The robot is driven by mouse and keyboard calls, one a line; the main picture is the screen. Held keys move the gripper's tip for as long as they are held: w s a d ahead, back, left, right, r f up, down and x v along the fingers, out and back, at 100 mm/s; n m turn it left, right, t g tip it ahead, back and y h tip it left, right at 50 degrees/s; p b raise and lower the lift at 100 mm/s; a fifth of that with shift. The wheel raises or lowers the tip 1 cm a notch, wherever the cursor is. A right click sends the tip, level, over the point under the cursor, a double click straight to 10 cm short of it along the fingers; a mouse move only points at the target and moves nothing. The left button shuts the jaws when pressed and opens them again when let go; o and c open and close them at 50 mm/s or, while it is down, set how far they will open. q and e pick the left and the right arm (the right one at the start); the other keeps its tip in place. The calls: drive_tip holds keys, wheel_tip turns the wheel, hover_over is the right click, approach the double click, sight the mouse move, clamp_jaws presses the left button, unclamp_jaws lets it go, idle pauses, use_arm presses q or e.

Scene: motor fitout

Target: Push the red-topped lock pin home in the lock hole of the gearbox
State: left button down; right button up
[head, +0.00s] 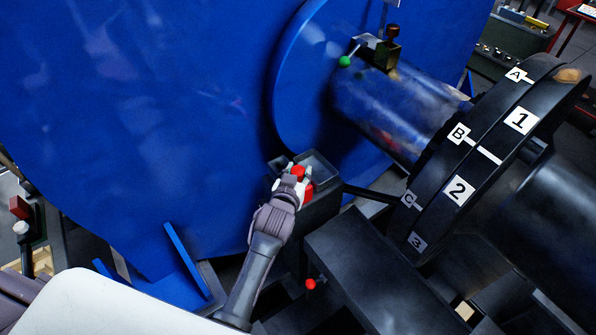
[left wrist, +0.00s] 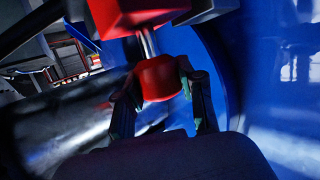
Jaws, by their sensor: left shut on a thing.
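The lock pin has a rounded red top (left wrist: 160,78) and a thin metal shank, seen best in the left wrist view. The red top also shows in the head view (head: 298,172). My left gripper (head: 294,180) is shut on this red top; in the left wrist view its two fingers (left wrist: 160,74) press on either side. The shank runs to a red block (left wrist: 130,12), but whether it sits in it I cannot tell. In the head view the gripper is over a dark open-topped box (head: 322,167). The lock hole is not clearly seen. My right gripper is not in view.
A huge blue housing (head: 150,110) fills the back.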

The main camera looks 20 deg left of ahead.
use_arm(q)
drive_tip(key=shift+f, duration=0.25)
drive_tip(key=c, duration=0.6)
unclamp_jaws()
drive_tip(key=v, duration=0.7)
drive_tip(key=shift+s+r, duration=0.1)
drive_tip(key=shift+s, duration=0.15)
drive_tip(key=s+a+p, duration=0.1)
drive_tip(key=s+a, duration=0.1)
drive_tip(key=s, duration=0.1)
drive_tip(key=s+a+p, duration=0.2)
drive_tip(key=s+a, duration=0.1)
drive_tip(key=s+a+p, duration=0.1)
drive_tip(key=s+a, duration=0.1)
drive_tip(key=s, duration=0.1)
drive_tip(key=shift+s+a, duration=0.2)
drive_tip(key=shift+a, duration=0.05)
